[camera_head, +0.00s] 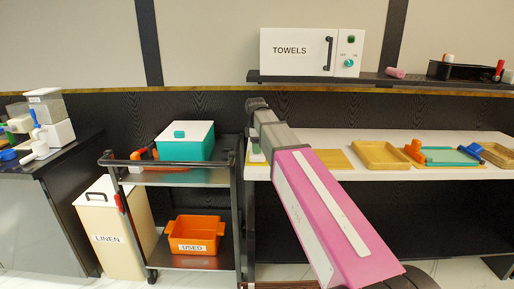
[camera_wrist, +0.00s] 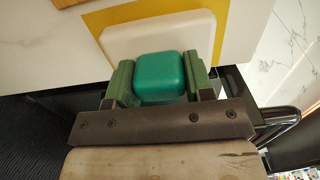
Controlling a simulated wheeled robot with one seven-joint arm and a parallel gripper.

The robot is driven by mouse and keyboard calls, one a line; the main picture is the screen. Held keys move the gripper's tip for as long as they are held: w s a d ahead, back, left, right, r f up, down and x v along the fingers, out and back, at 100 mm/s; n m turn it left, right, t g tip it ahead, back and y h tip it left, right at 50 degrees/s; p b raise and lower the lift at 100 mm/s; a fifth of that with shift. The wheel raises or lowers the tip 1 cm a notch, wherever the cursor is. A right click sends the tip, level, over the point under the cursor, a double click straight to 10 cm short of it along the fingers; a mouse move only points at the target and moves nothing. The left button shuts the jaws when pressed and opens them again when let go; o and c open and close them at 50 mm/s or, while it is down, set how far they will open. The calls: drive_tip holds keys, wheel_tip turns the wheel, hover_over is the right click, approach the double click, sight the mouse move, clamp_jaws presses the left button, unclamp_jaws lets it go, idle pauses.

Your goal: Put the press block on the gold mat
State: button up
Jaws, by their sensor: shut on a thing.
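The press block has a white slab base (camera_wrist: 128,38) and a rounded teal knob. My gripper (camera_wrist: 160,80) is shut on the knob, with one green finger on each side of it. In the wrist view the gold mat (camera_wrist: 238,35) shows to the right and left of the white base, which overlaps it in the picture. Whether the base touches the mat cannot be told. In the head view the mat (camera_head: 332,158) lies on the white counter, partly hidden by my arm. A small part of the block shows at the counter's left end.
A tan tray (camera_head: 381,156) stands right of the mat, then an orange object (camera_head: 414,150) and a teal tray (camera_head: 452,156). A black trolley (camera_head: 180,177) with a teal-and-white box stands left of the counter. A towel cabinet (camera_head: 300,52) sits on the shelf above.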

drive_tip(key=shift+f, duration=0.15)
drive_tip(key=o, duration=1.2)
drive_tip(key=r, duration=1.2)
drive_tip(key=shift+a+r, duration=0.1)
drive_tip(key=shift+a, duration=0.1)
